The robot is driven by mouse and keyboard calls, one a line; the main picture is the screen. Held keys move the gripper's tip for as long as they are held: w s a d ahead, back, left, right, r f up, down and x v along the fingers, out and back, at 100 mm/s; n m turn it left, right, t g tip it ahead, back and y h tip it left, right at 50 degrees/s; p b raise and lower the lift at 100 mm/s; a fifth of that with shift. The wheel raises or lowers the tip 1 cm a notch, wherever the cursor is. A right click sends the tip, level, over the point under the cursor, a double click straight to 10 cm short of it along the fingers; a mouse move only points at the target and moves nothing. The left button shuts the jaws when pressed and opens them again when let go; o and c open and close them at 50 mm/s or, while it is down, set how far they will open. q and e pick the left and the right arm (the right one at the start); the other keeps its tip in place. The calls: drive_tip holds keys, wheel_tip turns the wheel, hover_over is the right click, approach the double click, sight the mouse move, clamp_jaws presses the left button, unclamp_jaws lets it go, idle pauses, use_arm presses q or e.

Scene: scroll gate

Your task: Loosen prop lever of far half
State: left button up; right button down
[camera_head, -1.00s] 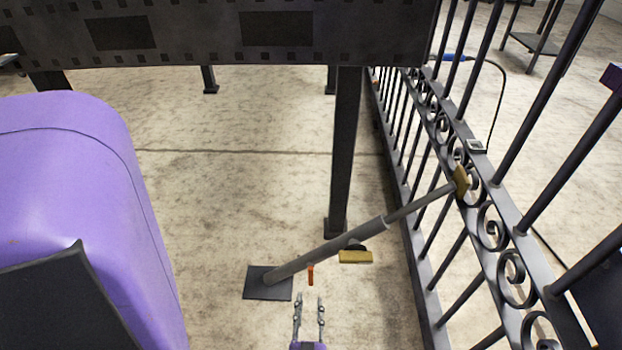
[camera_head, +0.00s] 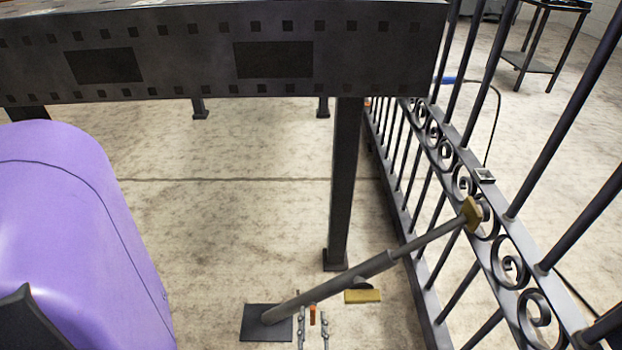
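A grey prop (camera_head: 335,279) slants up from a dark square foot plate (camera_head: 254,323) on the floor to a yellow-brown pad (camera_head: 472,213) at the scrolled rail of the gate (camera_head: 511,266). A small orange lever (camera_head: 312,316) hangs below the prop's tube, near its lower end. A yellow piece (camera_head: 363,296) sits under the tube farther up. My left gripper (camera_head: 313,312) points up from the bottom edge. Its two thin fingers are apart, one on each side of the orange lever in the picture. I cannot tell whether they touch it. My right gripper is not in view.
A dark steel table (camera_head: 200,88) stands behind, with a leg (camera_head: 344,185) close to the prop and gate. A black cable (camera_head: 497,115) runs beyond the gate.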

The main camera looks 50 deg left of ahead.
use_arm(q)
clamp_jaws()
idle(0.6)
